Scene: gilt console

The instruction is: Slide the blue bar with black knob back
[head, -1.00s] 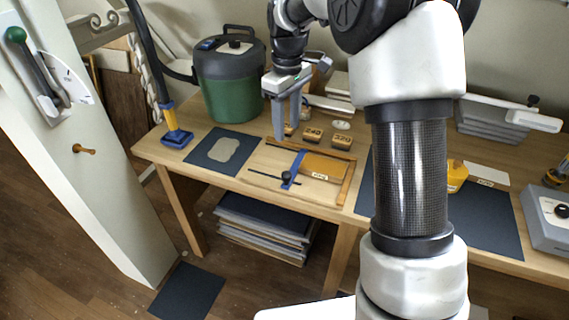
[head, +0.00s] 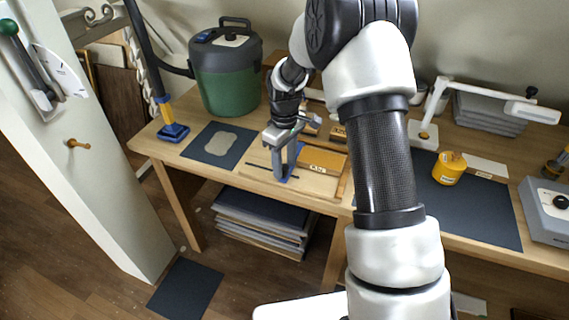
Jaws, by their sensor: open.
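The blue bar (head: 291,161) stands in a wooden jig (head: 317,186) on the workbench, next to an orange-brown block (head: 323,160) on its right. My gripper (head: 283,176) points down over the front part of the bar. Its fingers are apart, and they hide most of the bar. The black knob is hidden behind the fingers, so I cannot tell whether they touch it. The dark slot (head: 256,167) of the jig shows to the left of the fingers.
A green canister (head: 229,82) stands behind on the left. A dark mat with a pale patch (head: 219,144) lies left of the jig. Small labelled blocks (head: 338,133) stand behind the jig. A yellow pot (head: 449,168) and a white lamp (head: 427,128) stand to the right.

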